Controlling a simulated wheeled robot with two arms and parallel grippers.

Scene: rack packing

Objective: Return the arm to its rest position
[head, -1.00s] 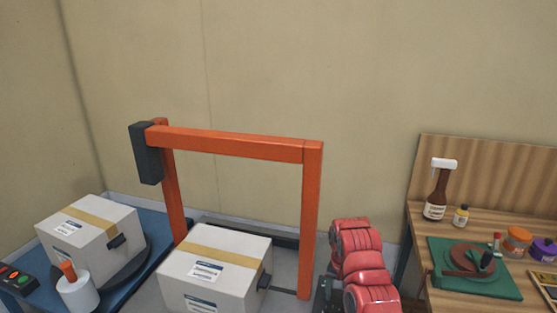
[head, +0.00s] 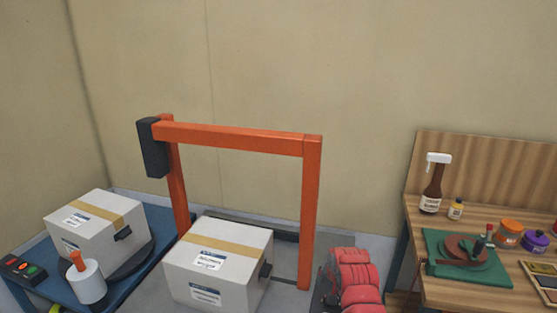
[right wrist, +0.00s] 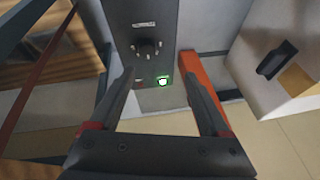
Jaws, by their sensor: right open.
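My right arm (head: 354,280) is red and shows at the bottom of the head view, just right of the orange frame's right post. It is cut off by the lower edge, and its gripper does not show clearly there. In the right wrist view my right gripper (right wrist: 160,70) is open, with its two dark fingers spread and nothing between them. Beyond the fingers is a dark grey panel (right wrist: 148,22) with a dial and a lit green button (right wrist: 163,81). My left gripper is not in view.
An orange frame (head: 240,138) stands over a taped box (head: 219,262). Another box (head: 97,229) sits on the blue table at left, near a button panel (head: 22,270). A wooden bench at right holds a spray bottle (head: 433,185), jars and a green mat (head: 448,274).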

